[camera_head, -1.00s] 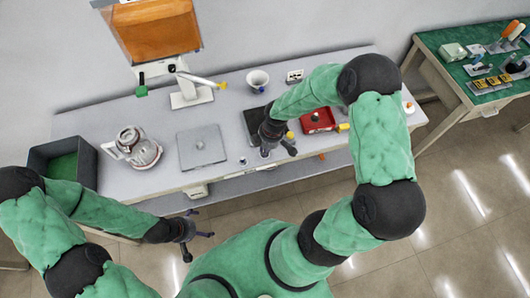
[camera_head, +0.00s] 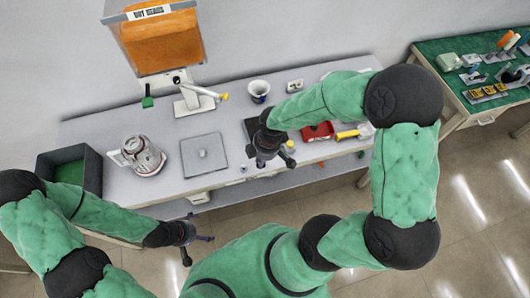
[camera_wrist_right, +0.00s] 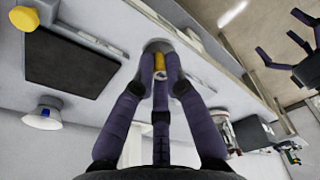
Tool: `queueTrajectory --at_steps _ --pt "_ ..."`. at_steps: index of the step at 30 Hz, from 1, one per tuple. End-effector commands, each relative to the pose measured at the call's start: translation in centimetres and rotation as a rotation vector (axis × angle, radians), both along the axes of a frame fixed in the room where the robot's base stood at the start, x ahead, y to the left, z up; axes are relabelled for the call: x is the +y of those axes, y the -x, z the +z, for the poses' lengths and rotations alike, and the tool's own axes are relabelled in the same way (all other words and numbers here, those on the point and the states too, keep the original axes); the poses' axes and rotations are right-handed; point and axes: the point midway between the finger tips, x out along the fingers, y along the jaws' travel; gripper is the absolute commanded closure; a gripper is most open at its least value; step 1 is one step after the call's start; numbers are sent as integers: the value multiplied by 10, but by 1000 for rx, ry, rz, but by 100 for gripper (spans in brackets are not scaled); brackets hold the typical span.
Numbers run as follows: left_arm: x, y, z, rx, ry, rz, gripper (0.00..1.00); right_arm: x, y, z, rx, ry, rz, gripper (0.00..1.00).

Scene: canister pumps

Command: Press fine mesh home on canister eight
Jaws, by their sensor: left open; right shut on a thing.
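My right gripper (camera_head: 262,160) is over the front part of the white bench, in front of the dark pad. In the right wrist view its fingers (camera_wrist_right: 160,72) are shut on a small yellow piece (camera_wrist_right: 159,62), with a grey round part (camera_wrist_right: 158,46) at its far end. I cannot tell whether this is the fine mesh. A glass-and-metal canister (camera_head: 145,157) stands on the bench at the left. I see no number marking canister eight. My left gripper (camera_head: 192,240) is open and empty in front of the bench; it also shows in the right wrist view (camera_wrist_right: 292,48).
A grey square plate (camera_head: 204,155), white cup (camera_head: 259,90), white stand (camera_head: 194,100) and red tray (camera_head: 318,131) are on the bench. A dark pad (camera_wrist_right: 70,62) lies near the right gripper. A dark bin (camera_head: 90,168) is at the left end; a green-topped table (camera_head: 455,92) stands right.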

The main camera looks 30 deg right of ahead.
Motion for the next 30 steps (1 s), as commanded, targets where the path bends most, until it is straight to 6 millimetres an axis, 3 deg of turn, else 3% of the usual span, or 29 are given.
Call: queueTrajectory --at_steps 6,12,30 --pt "0 0 8 0 0 0 0 34 36 20 2 0 7 100" --pt "0 0 11 0 0 0 0 50 52 29 3 0 4 100" --pt "0 0 15 0 0 0 0 54 55 35 5 0 -13 100"
